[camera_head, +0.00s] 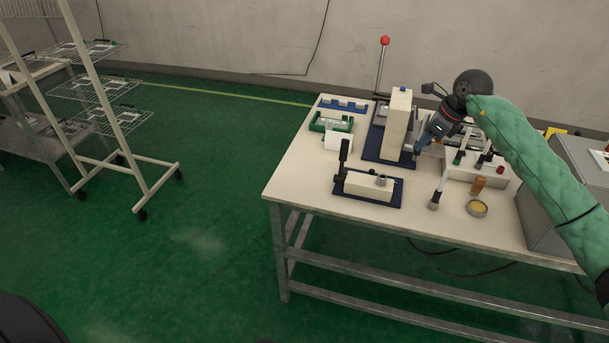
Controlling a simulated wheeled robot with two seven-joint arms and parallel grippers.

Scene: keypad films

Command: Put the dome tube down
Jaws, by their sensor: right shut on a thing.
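My right arm, in a green quilted sleeve, comes in from the right over the table. Its gripper (418,147) points down and left, just right of the cream press column, above the table's back half. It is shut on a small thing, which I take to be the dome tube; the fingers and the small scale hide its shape. I cannot tell whether its lower end touches anything. My left gripper is not in view.
The cream table (300,176) holds a press (398,118) with a red-knobbed lever, a blue-based fixture (368,187), a green tray (318,124), a round dish (477,208) and a grey box (560,180). The table's front left is clear. A wire rack (105,90) stands left.

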